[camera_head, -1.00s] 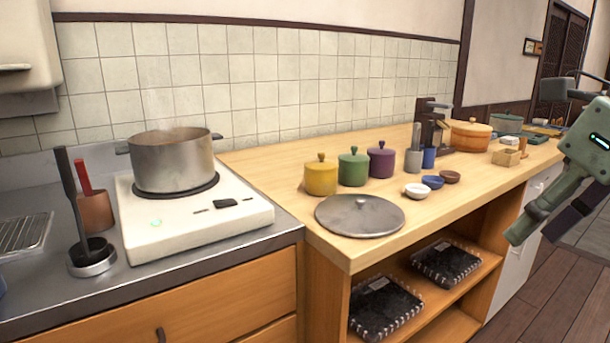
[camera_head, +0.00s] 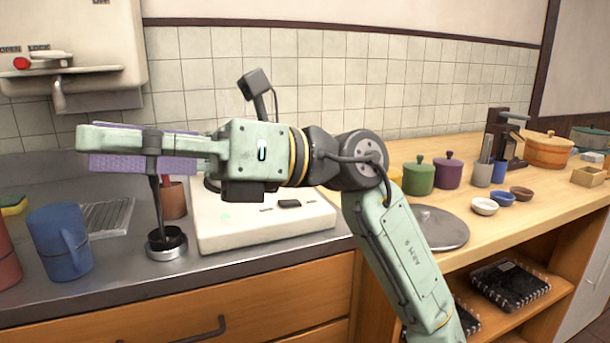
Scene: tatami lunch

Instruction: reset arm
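My arm reaches across the front of the view from the lower right, bends at the elbow and points left. My gripper (camera_head: 88,145) is seen from the side, level above the left counter, with its green finger and purple pads showing. I cannot tell the gap between its fingers. A black-handled tool (camera_head: 158,205) stands in a small round metal holder (camera_head: 167,252) below the fingers. Its upper end overlaps the fingers in the picture, and I cannot tell whether they touch it.
Behind my arm is a white cooker (camera_head: 265,232); the pot is not visible. Near my gripper stand a blue mug (camera_head: 58,243), a brown cup (camera_head: 173,200) and a wire rack (camera_head: 107,215). A metal lid (camera_head: 445,230), jars (camera_head: 419,177) and bowls (camera_head: 484,206) stand on the wooden counter (camera_head: 520,228).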

